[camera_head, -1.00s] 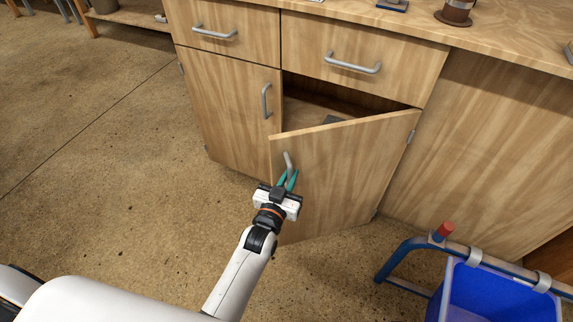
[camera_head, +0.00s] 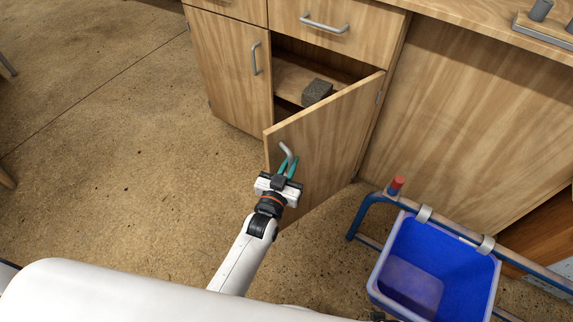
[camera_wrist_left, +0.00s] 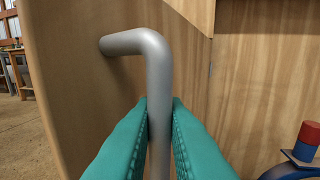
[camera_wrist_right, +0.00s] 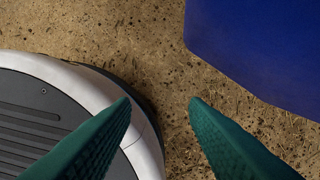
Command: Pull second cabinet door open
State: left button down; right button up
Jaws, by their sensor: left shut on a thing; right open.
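The second cabinet door (camera_head: 325,142) is wooden and stands swung out at a wide angle, hinged on its right. The opening shows a shelf (camera_head: 291,78) with a dark grey block (camera_head: 317,91) on it. My left gripper (camera_head: 286,166) is shut on the door's grey bar handle (camera_head: 287,151). In the left wrist view its teal fingers (camera_wrist_left: 160,115) close around the upright part of the handle (camera_wrist_left: 159,75). My right gripper (camera_wrist_right: 160,102) shows only in the right wrist view, open and empty above the floor.
The first cabinet door (camera_head: 231,70) is closed, left of the opening. A blue bin (camera_head: 433,262) hangs on a blue-framed cart (camera_head: 357,217) at the right, near the open door. The speckled floor (camera_head: 110,150) at the left is clear.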

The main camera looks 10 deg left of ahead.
pick_arm(q)
jog(key=shift+w+d+r, duration=0.1)
jog(key=shift+d+r, duration=0.05)
jog(key=shift+r, duration=0.05)
jog(key=c, duration=1.7)
grip_release()
jog(key=shift+o, duration=0.9)
jog(key=shift+w+d+f, duration=0.1)
jog(key=shift+f, duration=0.05)
jog(key=shift+s, duration=0.35)
jog(key=s+a+p, duration=0.1)
jog(key=s+a, duration=0.1)
jog(key=s, duration=0.9)
pick_arm(e)
jog(key=s+f, duration=0.3)
jog(key=shift+s+d+f, duration=0.15)
jog(key=shift+d, duration=0.1)
pick_arm(q)
jog(key=shift+s, duration=0.1)
